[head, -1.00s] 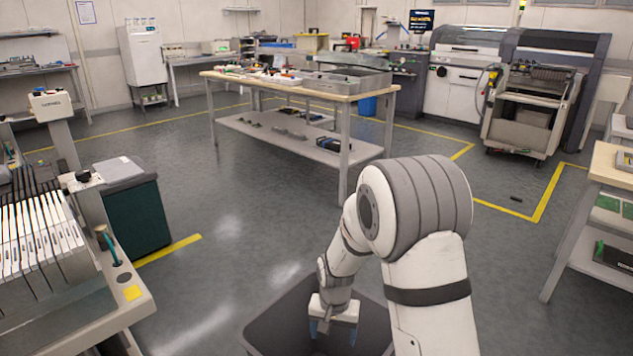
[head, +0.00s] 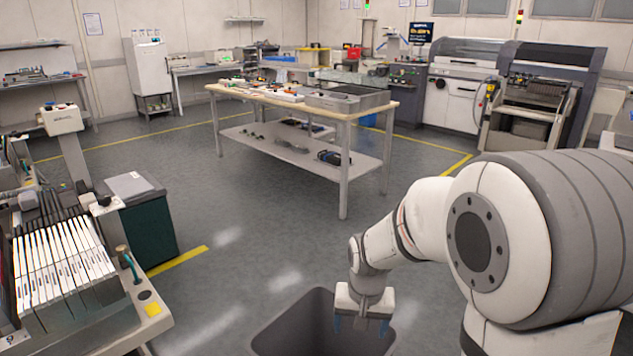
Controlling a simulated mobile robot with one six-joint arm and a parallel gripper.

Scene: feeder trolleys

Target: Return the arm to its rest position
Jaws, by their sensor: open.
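My arm comes in from the lower right of the head view, its large white and grey joint close to the camera. My gripper (head: 362,324) hangs at the end of it, pointing down with its blue fingertips apart. It is open, and nothing shows between the fingers. It is above or just inside the mouth of a dark open bin (head: 300,328) at the bottom of the picture; I cannot tell how deep. The bin's lower part is cut off by the frame.
A feeder trolley (head: 140,318) with several upright white feeders stands at the left, beside a dark green cabinet (head: 150,232). A workbench (head: 345,113) with a lower shelf stands ahead. Machines (head: 460,98) line the back right. The grey floor between is clear.

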